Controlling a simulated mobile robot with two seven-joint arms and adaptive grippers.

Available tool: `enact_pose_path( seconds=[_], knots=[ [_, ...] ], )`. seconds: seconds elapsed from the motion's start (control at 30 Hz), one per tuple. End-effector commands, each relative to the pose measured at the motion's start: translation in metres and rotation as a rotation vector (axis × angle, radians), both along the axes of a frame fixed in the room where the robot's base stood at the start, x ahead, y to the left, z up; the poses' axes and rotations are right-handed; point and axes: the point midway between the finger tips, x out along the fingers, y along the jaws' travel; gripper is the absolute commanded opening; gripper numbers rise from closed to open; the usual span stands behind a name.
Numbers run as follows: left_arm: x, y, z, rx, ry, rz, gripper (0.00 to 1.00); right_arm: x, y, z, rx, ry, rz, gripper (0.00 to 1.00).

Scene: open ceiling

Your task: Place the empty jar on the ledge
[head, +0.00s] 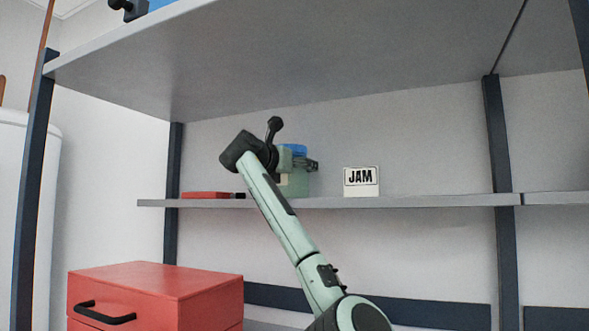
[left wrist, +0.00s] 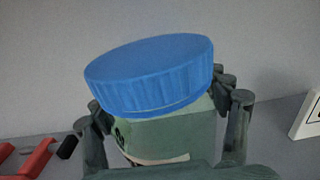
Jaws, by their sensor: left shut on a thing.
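A jar with a greenish body (head: 297,182) and a blue lid (head: 294,149) is at the ledge (head: 430,200), left of the JAM sign. In the left wrist view the blue lid (left wrist: 150,75) fills the middle, and a pale label with dark marks shows on the body (left wrist: 165,135). My left gripper (head: 308,165) is shut around the jar, with fingers on both sides of it. The jar's bottom is level with the ledge in the head view; I cannot tell whether it rests there. Its contents are hidden. My right gripper is not in view.
A white JAM sign (head: 361,181) stands on the ledge to the right. A red object (head: 206,195) lies on the ledge to the left. A large grey shelf (head: 270,60) hangs above. A red drawer cabinet (head: 160,285) is at lower left. The ledge right of the sign is clear.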

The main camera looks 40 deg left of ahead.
Motion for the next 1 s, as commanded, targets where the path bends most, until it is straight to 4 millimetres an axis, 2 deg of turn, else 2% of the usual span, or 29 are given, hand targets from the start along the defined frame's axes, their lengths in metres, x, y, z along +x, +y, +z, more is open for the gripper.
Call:
enact_pose_path(
  seconds=[0.33, 0.37, 0.53, 0.93, 0.97, 1.0],
  knots=[
    [-0.001, 0.0, -0.002, 0.0, -0.002, 0.0, 0.31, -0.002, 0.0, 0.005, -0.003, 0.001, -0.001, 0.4],
    [0.0, 0.0, -0.002, 0.0, 0.0, 0.0, 0.74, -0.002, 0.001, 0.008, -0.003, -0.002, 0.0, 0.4],
    [0.0, 0.0, -0.002, 0.0, 0.0, 0.0, 0.95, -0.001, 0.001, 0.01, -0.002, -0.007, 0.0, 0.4],
    [0.0, 0.0, 0.0, 0.0, 0.0, 0.0, 0.95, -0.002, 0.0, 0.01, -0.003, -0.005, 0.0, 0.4],
    [0.0, 0.0, 0.002, 0.0, 0.0, 0.0, 0.95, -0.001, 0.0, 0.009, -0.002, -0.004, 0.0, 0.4],
    [-0.003, 0.0, 0.001, 0.0, -0.001, 0.001, 0.95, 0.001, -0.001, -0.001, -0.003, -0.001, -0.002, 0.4]
  ],
)
